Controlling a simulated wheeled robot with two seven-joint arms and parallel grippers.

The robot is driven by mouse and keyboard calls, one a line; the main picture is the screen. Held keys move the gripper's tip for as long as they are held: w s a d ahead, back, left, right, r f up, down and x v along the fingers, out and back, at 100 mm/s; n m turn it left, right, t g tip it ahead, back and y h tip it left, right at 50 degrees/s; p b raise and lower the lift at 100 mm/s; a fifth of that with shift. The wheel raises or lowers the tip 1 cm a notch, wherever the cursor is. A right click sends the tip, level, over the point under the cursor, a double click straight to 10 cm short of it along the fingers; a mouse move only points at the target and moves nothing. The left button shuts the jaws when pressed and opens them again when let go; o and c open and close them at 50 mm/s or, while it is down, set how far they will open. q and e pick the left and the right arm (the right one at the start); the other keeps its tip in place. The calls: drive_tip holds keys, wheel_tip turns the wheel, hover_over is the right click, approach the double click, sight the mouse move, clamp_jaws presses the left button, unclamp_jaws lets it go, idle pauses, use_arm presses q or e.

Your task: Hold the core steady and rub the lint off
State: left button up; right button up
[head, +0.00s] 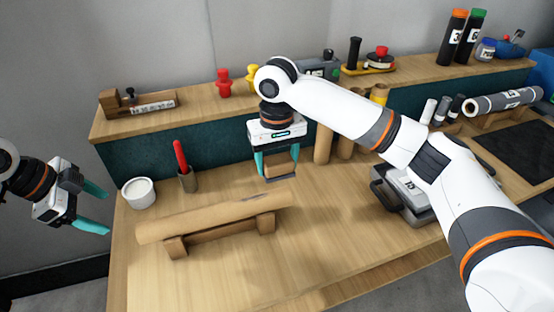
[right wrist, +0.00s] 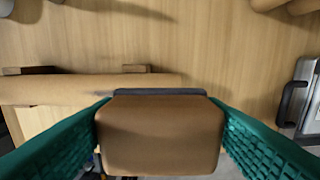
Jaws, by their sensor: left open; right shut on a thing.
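The core, a long tan cardboard tube (head: 185,222), lies across two wooden cradle supports on the bench; it also shows at the left in the right wrist view (right wrist: 60,90). A small greyish mark (head: 250,197), perhaps lint, shows on top near its right end. My right gripper (head: 278,168) is shut on a brown block (right wrist: 160,135) with a dark grey pad along its far edge. It holds the block above the bench, behind the core's right end and apart from it. My left gripper (head: 98,210) is open and empty, left of the bench edge.
A white round tub (head: 139,193) and a holder with a red-handled tool (head: 181,158) stand behind the core's left end. A grey metal device (head: 408,195) stands to the right. Upright tan rolls (head: 323,144) stand behind. The bench front is clear.

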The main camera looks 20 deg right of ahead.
sight(137, 228)
use_arm(q)
drive_tip(key=shift+m, duration=0.5)
drive_tip(key=x, duration=0.7)
drive_tip(key=s+x, duration=0.1)
drive_tip(key=x, duration=0.3)
drive_tip(key=shift+d+f, duration=0.2)
drive_tip(key=shift+f, duration=0.1)
drive_tip(key=c, duration=1.1)
